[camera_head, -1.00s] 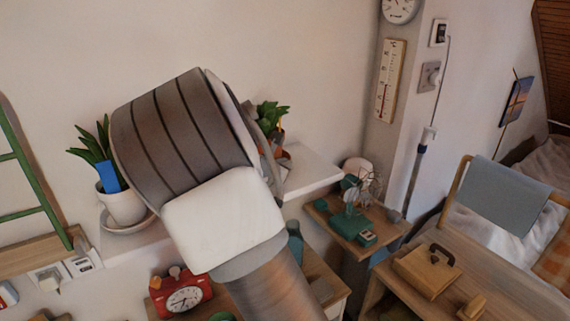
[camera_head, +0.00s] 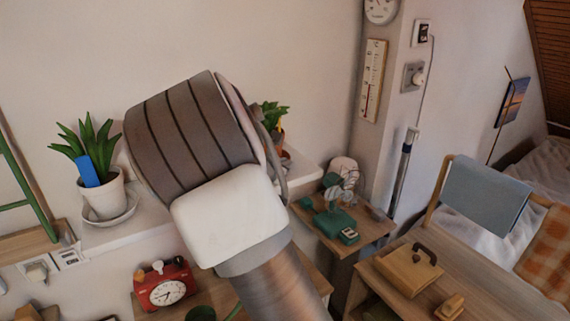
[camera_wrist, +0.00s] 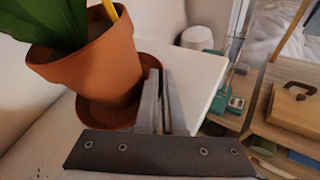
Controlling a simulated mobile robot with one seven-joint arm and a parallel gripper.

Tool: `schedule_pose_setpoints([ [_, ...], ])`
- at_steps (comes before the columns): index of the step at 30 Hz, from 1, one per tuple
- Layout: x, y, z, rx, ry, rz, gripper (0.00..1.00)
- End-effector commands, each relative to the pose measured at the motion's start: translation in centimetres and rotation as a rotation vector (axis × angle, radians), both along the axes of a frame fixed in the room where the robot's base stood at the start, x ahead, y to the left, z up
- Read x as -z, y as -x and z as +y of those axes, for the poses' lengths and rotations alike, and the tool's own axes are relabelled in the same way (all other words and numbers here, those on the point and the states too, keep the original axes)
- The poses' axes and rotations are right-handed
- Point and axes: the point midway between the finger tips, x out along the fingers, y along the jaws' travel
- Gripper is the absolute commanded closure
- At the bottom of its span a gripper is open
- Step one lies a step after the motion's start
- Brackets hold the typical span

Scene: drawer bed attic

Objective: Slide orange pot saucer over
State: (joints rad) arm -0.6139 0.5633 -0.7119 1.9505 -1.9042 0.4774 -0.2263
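The orange pot saucer (camera_wrist: 108,116) sits on the white shelf under an orange terracotta pot (camera_wrist: 95,70) with a green plant and a yellow stick. In the wrist view my gripper (camera_wrist: 161,75) is beside the saucer's right side, its two fingers close together with nothing seen between them. The fingers hide part of the saucer's right rim; whether they touch it I cannot tell. In the head view my arm hides most of this pot and saucer; the plant (camera_head: 272,115) shows behind my gripper.
The white shelf (camera_wrist: 195,88) is bare right of my fingers, up to its edge. In the head view a white pot (camera_head: 103,195) on a white saucer (camera_head: 112,216) stands left. Below are a red clock (camera_head: 166,287) and a small wooden shelf (camera_head: 372,232) with a green fan.

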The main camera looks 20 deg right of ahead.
Motion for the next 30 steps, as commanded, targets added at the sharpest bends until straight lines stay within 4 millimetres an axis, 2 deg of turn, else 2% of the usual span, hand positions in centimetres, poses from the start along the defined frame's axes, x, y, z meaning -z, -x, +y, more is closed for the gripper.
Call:
schedule_pose_setpoints([
  [15, 0.17, -0.07, 0.02, 0.002, -0.001, 0.003, 1.0],
  [16, 0.16, -0.08, 0.02, 0.002, -0.001, 0.003, 0.9],
  [21, 0.11, -0.1, 0.05, 0.001, 0.0, 0.002, 0.6],
  [30, 0.03, -0.05, 0.14, 0.001, -0.001, 0.001, 0.6],
])
